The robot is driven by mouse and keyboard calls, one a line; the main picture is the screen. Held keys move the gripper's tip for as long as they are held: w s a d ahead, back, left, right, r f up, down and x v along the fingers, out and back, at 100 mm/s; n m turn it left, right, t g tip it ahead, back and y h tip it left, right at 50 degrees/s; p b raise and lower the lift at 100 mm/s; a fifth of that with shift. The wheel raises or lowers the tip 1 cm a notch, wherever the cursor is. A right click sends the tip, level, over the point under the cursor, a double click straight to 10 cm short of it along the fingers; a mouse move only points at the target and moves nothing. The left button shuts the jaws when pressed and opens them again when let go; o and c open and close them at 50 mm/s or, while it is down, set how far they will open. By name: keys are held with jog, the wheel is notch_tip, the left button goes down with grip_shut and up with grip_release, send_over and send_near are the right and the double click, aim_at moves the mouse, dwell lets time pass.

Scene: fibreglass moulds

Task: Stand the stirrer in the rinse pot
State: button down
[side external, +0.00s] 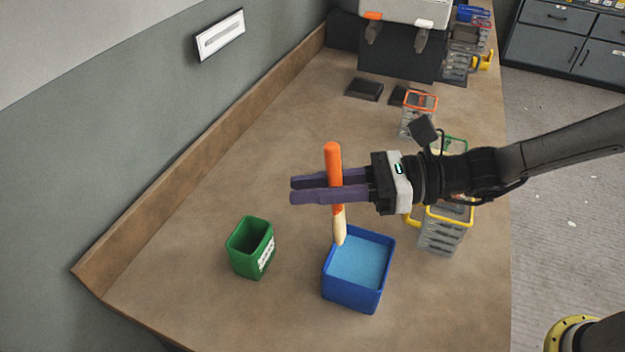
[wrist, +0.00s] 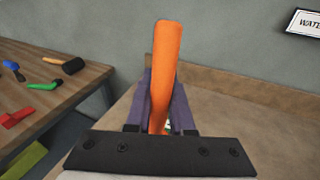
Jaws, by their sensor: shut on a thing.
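The stirrer (side external: 333,165) has an orange handle and a pale lower end. My gripper (side external: 293,190) is shut on the orange handle, with its purple fingers on either side, and holds it almost upright. In the wrist view the orange handle (wrist: 166,65) stands up between the fingers. The stirrer's pale end shows at the back left rim of a square blue pot (side external: 345,293) with a light blue inside; I cannot tell its height above it. A green pot (side external: 243,255) with a white label stands to the left. The label is too small to read.
The wooden bench has a raised back edge (side external: 200,165) along the wall. Wire-sided bins with a yellow rim (side external: 447,225) and an orange rim (side external: 420,105) stand along the right edge. Dark flat blocks (side external: 364,90) lie farther back. The bench left of my gripper is clear.

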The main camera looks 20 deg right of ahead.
notch_tip(320, 180, down, 9)
jog(key=shift+s+d+f, duration=0.2)
jog(key=shift+s+d, duration=0.25)
dwell(0.6)
jog(key=c, duration=0.7)
grip_release()
jog(key=v, duration=1.3)
jog(key=shift+s+d, duration=0.2)
jog(key=shift+d, duration=0.15)
